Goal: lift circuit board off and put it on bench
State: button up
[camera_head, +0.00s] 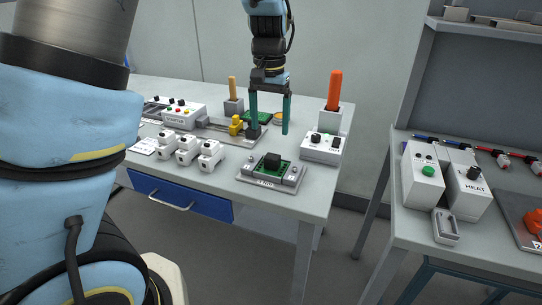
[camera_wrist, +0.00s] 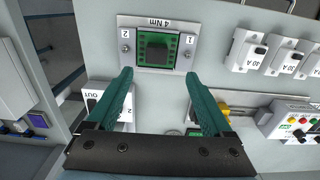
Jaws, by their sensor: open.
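A green circuit board (camera_head: 272,168) with a black block on it sits in a grey fixture (camera_head: 265,182) marked 4 Nm, near the front edge of the bench (camera_head: 225,183). In the wrist view the circuit board (camera_wrist: 143,48) lies ahead of the fingertips, inside the fixture (camera_wrist: 126,20), with a screw at each side. My gripper (camera_head: 268,131) has its two teal fingers spread and pointing down, above the bench and behind the fixture. In the wrist view my gripper (camera_wrist: 158,73) is empty, with a wide gap between its fingers.
Several white breaker modules (camera_head: 187,149) stand left of the fixture. A yellow clamp (camera_head: 237,125) is behind them. A control box (camera_head: 323,147) and an orange-handled tool (camera_head: 334,90) stand at the right. Bare bench surface shows around the fixture.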

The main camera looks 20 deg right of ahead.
send_over(272, 156)
jog(key=f, duration=0.5)
jog(key=shift+w+a+f+p, duration=0.1)
jog(key=shift+a+p, duration=0.1)
jog(key=shift+p, duration=0.2)
jog(key=shift+d+f+p, duration=0.2)
jog(key=shift+f+p, duration=0.75)
jog(key=shift+f, duration=1.75)
jog(key=c, duration=1.3)
notch_tip(272, 156, up, 10)
jog(key=shift+r+b, duration=0.1)
jog(key=shift+b, duration=0.95)
jog(key=shift+r, duration=0.15)
jog(key=shift+r+p, duration=1.8)
